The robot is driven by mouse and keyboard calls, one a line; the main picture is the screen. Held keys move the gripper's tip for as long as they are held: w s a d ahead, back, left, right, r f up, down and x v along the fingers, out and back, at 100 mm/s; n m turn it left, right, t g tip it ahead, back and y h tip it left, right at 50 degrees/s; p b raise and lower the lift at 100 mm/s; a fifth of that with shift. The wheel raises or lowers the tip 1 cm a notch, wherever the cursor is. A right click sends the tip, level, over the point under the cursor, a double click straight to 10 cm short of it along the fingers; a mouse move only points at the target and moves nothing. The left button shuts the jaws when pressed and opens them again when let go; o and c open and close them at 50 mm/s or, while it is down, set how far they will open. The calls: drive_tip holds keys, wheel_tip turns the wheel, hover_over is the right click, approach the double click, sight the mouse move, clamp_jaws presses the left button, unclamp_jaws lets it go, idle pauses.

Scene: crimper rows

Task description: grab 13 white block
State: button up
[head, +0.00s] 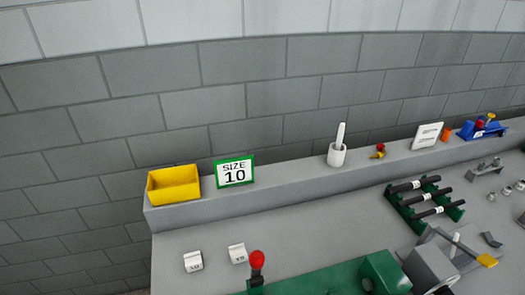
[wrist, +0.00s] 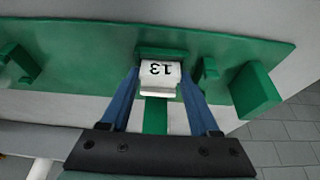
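The white block marked 13 (wrist: 160,78) is in the wrist view, its number upside down, close against a green fixture (wrist: 240,62). My gripper (wrist: 160,72) has its two blue fingers on either side of the block, their tips close to its sides. Whether they press on it I cannot tell. In the head view my gripper does not show, and I cannot make out this block there. Two other white blocks, one at the left (head: 193,262) and one beside it (head: 238,253), sit on the grey bench; their small marks are hard to read.
A white cup (head: 337,155) stands further right. A green machine (head: 335,281) with a red knob (head: 257,259) and a green rack with black handles (head: 425,203) occupy the bench.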

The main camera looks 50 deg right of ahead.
drive_tip(key=c, duration=0.8)
drive_tip(key=shift+o, duration=0.2)
drive_tip(key=shift+r, duration=0.1)
